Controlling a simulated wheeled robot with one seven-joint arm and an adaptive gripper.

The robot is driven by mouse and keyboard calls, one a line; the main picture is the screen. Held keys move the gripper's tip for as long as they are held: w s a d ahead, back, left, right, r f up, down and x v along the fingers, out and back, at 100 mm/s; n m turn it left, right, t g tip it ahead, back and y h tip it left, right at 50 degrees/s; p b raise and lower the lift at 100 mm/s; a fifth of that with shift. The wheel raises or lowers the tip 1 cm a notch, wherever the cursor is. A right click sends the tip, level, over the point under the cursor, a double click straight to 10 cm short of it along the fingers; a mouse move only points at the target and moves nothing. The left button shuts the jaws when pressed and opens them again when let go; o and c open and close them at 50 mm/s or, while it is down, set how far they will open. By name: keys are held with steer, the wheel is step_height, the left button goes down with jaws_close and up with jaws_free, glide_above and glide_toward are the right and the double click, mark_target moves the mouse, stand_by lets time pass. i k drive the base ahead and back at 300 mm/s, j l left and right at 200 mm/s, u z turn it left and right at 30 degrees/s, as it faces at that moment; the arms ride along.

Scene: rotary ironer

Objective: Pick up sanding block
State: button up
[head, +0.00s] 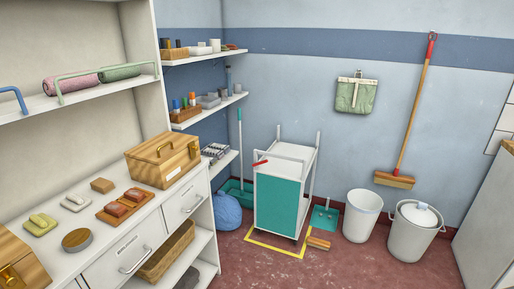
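Several small block-like things lie on the white counter (94,260) at the left. A plain tan-brown block (102,185) lies near the back and looks most like a sanding block, but I cannot be sure. Two reddish-brown blocks (119,209) sit on a small wooden board (106,214). A yellow-green block (41,225) and a pale grey block (76,202), each with a raised top part, lie to the left. A round grey-topped wooden disc (76,240) lies near the front edge. My gripper is not in view.
A wooden box (163,158) with a handle stands behind the blocks, and another (18,262) at the lower left. A shelf with rolled towels (72,82) hangs above the counter. A teal-sided cart (278,205) stands on the red floor (350,267), with buckets to its right.

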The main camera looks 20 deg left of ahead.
mark_target(102, 185)
steer(key=i+u, duration=0.25)
steer(key=i, duration=0.2)
steer(key=i+l+u, duration=0.1)
steer(key=i+u, duration=0.15)
steer(key=i, duration=0.2)
steer(key=i+l+u, duration=0.25)
steer(key=i, duration=0.2)
steer(key=i+u, duration=0.25)
steer(key=u, duration=0.2)
steer(key=i+u, duration=0.25)
steer(key=u, duration=0.2)
steer(key=i+l+u, duration=0.1)
steer(key=i+u, duration=0.15)
steer(key=u, duration=0.2)
steer(key=i+l+u, duration=0.2)
steer(key=u, duration=0.3)
steer(key=i+l+u, duration=0.3)
steer(key=k+j, duration=0.05)
